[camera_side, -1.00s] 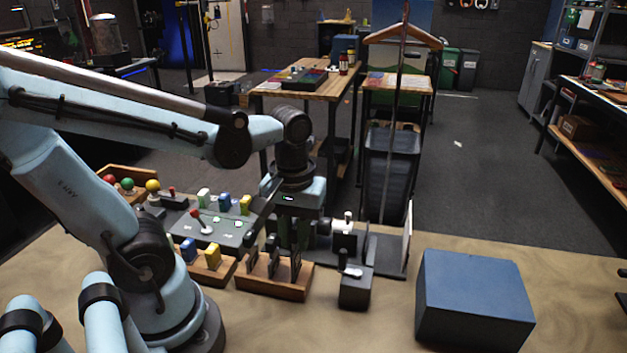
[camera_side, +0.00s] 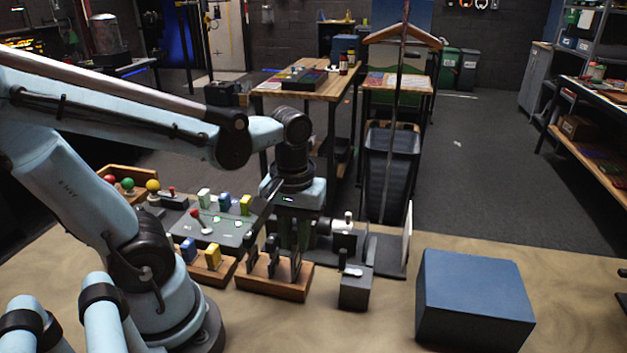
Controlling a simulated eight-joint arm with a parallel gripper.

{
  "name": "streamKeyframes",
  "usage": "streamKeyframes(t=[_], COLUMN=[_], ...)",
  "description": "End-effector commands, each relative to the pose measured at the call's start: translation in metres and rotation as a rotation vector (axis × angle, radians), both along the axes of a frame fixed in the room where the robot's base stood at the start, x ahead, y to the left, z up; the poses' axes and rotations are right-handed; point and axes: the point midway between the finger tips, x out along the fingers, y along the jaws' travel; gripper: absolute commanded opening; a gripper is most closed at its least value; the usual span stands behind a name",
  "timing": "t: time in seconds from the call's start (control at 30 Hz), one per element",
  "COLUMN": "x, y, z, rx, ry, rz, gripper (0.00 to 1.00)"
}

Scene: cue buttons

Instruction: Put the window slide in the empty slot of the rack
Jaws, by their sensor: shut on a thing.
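The wooden rack (camera_side: 272,286) stands on the table in front of my arm. Several dark upright slides (camera_side: 295,262) stand in or just above it. My gripper (camera_side: 284,238) points down over the back of the rack and is shut on a thin dark slide. The fingers and the upright slides overlap, so the window in the held slide cannot be made out. I cannot tell whether its lower edge is inside a slot or above it. The empty slot is hidden.
A second wooden rack with blue and yellow blocks (camera_side: 213,256) is to the left. A button panel (camera_side: 215,228) lies behind it. A small dark box with a light lever (camera_side: 354,290) is close at right. A large blue box (camera_side: 472,300) stands further right.

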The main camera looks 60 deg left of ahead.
Motion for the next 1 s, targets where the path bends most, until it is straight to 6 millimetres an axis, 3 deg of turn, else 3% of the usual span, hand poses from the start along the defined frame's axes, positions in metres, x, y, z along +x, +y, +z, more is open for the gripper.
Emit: streamKeyframes(t=[1.0], x=[0.000], y=[0.000], z=[-0.014], rx=[0.000], ry=[0.000], rz=[0.000], gripper=[0.00])
